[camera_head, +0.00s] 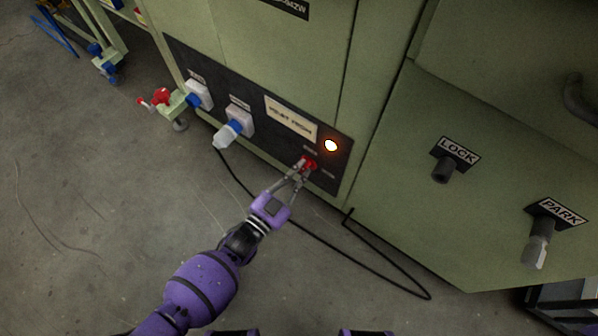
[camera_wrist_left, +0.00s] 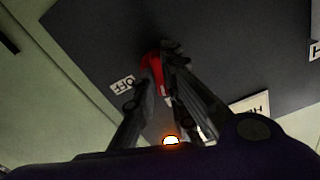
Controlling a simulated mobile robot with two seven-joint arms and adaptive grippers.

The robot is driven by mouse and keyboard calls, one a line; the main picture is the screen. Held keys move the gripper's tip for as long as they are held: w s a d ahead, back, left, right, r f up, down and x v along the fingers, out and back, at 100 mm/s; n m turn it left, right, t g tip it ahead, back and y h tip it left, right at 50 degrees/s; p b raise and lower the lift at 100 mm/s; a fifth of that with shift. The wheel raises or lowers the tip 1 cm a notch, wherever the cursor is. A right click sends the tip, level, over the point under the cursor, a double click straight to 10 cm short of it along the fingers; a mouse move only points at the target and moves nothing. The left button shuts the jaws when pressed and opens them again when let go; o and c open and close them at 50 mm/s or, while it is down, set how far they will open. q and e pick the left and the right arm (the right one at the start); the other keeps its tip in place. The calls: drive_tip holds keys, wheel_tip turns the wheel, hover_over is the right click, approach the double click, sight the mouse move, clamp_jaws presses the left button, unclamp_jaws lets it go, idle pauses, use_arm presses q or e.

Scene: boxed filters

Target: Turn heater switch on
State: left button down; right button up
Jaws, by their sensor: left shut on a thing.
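The heater switch (camera_head: 309,165) is a small red knob on the dark panel at the bottom of the green cabinet. It also shows in the left wrist view (camera_wrist_left: 152,68), between the fingers, with an "OFF" label (camera_wrist_left: 122,85) beside it. My left gripper (camera_head: 304,168) is shut on the red switch, and its fingers hide part of it. An orange-white lamp (camera_head: 331,146) is lit just above and right of the switch. It shows at the bottom in the left wrist view (camera_wrist_left: 171,141). My right gripper is not in view.
Two pale sockets with blue-collared plugs (camera_head: 233,130) sit left on the same panel (camera_head: 183,55). A black cable (camera_head: 330,245) lies on the floor below. LOCK (camera_head: 443,170) and PARK (camera_head: 537,250) handles stick out at the right. The grey floor at left is mostly clear.

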use_arm(q)
drive_tip(key=shift+n, duration=1.4)
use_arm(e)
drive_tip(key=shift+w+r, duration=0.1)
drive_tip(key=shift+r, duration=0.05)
use_arm(q)
drive_tip(key=shift+n, duration=0.3)
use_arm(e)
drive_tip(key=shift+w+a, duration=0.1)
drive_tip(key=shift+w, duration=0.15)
use_arm(q)
drive_tip(key=c, duration=1.8)
unclamp_jaws()
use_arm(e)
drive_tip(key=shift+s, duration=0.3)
use_arm(q)
drive_tip(key=shift+s+a, duration=0.3)
drive_tip(key=shift+s, duration=0.15)
drive_tip(key=v, duration=1.1)
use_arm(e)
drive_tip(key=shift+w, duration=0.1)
